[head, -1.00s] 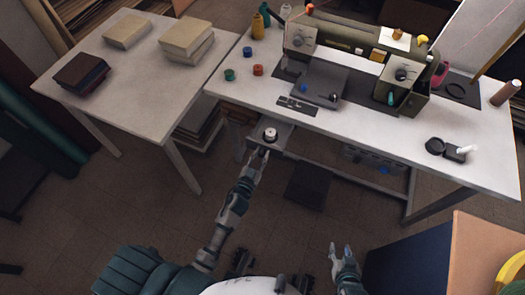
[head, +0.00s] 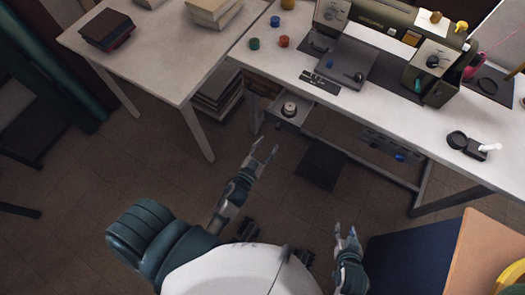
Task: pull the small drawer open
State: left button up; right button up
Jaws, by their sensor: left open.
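The small drawer (head: 301,122) hangs under the left part of the white sewing table and stands out from it, with its inside showing. A round whitish object (head: 289,109) sits in it. A small dark knob (head: 278,127) shows at its front. My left gripper (head: 266,146) is open and empty, in front of and below the drawer, apart from the knob. My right gripper (head: 345,229) is low in the view, its fingers apart and empty, far from the drawer.
The white sewing table (head: 400,125) carries a sewing machine (head: 385,40). A side table (head: 150,60) with books stands at left. A dark box (head: 321,168) lies on the floor below the drawer. A blue and orange block (head: 420,255) is at lower right. The floor between is clear.

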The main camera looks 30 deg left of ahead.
pick_arm(q)
jog(key=shift+s, duration=1.7)
jog(key=s+a+f+g+y+p, duration=0.1)
jog(key=s+f+g+p, duration=0.35)
jog(key=f, duration=0.35)
jog(key=s+a+f+g+p, duration=0.1)
jog(key=s+f+g+p, duration=0.3)
jog(key=f, duration=0.4)
jog(key=s+f+g+p, duration=0.1)
jog(key=s+f+g, duration=0.3)
jog(key=s, duration=0.4)
jog(key=s+f+g+p, duration=0.1)
jog(key=s+f+g, duration=0.3)
jog(key=s, duration=0.4)
jog(key=shift+f+h, duration=0.3)
jog(key=shift+f, duration=0.3)
pick_arm(e)
jog(key=s+d+f+g+h, duration=0.1)
jog(key=s+d+f+g, duration=0.1)
jog(key=s+f, duration=0.5)
jog(key=s+d+f+g, duration=0.2)
jog(key=s+f+g, duration=0.3)
jog(key=f, duration=1)
jog(key=shift+s+f+h, duration=0.2)
jog(key=shift+s+h, duration=0.2)
jog(key=shift+s, duration=0.8)
